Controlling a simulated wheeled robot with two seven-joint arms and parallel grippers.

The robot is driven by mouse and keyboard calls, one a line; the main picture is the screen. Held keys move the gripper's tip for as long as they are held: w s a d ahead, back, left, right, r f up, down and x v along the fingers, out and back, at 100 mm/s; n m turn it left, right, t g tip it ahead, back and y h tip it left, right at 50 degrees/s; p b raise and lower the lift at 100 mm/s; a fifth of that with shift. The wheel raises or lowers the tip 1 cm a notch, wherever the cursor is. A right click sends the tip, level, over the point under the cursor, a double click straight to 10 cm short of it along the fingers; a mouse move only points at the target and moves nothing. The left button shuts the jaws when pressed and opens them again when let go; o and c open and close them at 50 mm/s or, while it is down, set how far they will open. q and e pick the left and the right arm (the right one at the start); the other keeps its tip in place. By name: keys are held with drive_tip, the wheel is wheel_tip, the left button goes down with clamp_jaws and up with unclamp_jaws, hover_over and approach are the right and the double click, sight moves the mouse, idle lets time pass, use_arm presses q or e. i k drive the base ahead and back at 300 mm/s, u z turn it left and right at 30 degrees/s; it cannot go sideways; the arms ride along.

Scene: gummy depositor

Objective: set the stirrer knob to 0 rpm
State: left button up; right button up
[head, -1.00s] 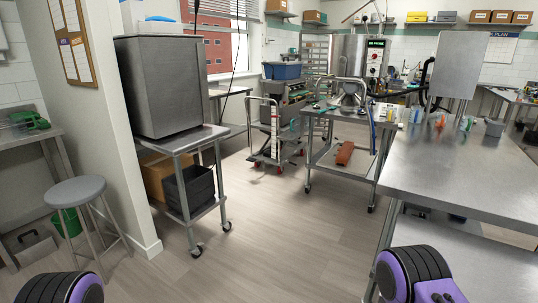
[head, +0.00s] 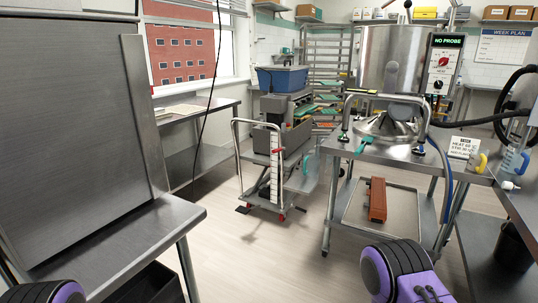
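The lettering around the knobs is too small to read, so I cannot tell which is the stirrer knob or where either points. Only purple and black parts of my own arms show at the bottom edge. Neither gripper is in view.
A steel cart (head: 400,157) with a dome-shaped metal piece and hoses stands before the kettle. A loaded trolley (head: 268,190) is left of it. A steel table (head: 110,232) fills the left; a bench edge is at right. Floor between is clear.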

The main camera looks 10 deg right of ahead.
sight(438, 84)
drive_tip(key=i, duration=0.6)
drive_tip(key=z, duration=0.65)
drive_tip(key=i, duration=0.55)
drive_tip(key=z, duration=3.2)
drive_tip(key=k, duration=0.2)
drive_tip(key=u, duration=2.05)
